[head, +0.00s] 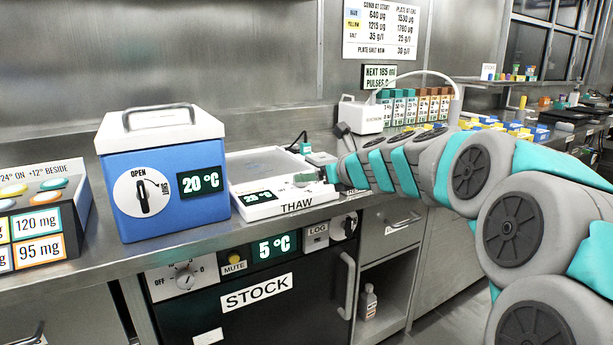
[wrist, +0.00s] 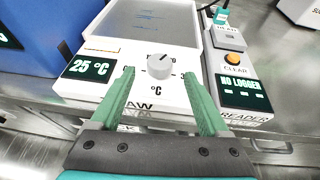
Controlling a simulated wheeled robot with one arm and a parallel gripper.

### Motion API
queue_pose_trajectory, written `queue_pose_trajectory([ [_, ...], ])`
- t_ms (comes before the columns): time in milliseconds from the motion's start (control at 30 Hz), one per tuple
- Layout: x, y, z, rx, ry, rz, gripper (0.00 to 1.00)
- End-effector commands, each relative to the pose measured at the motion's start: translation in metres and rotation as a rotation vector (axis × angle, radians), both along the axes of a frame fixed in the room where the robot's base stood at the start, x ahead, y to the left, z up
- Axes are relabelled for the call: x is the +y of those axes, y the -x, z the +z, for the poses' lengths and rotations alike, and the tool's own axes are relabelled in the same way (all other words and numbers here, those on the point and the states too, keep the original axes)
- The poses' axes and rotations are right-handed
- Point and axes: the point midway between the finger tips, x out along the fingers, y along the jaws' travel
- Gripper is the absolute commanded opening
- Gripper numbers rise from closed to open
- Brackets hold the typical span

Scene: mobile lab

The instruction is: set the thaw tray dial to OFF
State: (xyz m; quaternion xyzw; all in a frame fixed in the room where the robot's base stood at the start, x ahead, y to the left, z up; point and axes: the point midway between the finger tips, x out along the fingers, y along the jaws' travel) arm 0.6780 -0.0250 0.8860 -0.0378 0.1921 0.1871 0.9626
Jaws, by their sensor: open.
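The white thaw tray (head: 268,165) sits on the steel counter, labelled THAW on its front. In the head view my gripper (head: 318,176) is at the tray's front right, and the dial is hard to make out.
A blue box (head: 170,205) reading 20 °C stands left of the tray. A reader unit (wrist: 240,85) with an orange CLEAR button and a NO LOGGER display is close on the right. The STOCK unit (head: 250,310) is below the counter.

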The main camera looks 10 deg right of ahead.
Motion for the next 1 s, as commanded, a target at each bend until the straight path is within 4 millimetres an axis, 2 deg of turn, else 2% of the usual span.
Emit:
queue_pose_trajectory([
  [300, 0.017, -0.040, -0.019, 0.002, -0.001, 0.001, 0.79],
  [433, 0.020, -0.052, -0.023, -0.001, -0.001, 0.000, 0.79],
  [600, 0.024, -0.059, -0.026, -0.001, 0.000, 0.000, 0.79],
  [867, 0.024, -0.060, -0.026, -0.001, -0.001, 0.000, 0.79],
  [1000, 0.024, -0.060, -0.026, -0.002, -0.002, 0.000, 0.64],
])
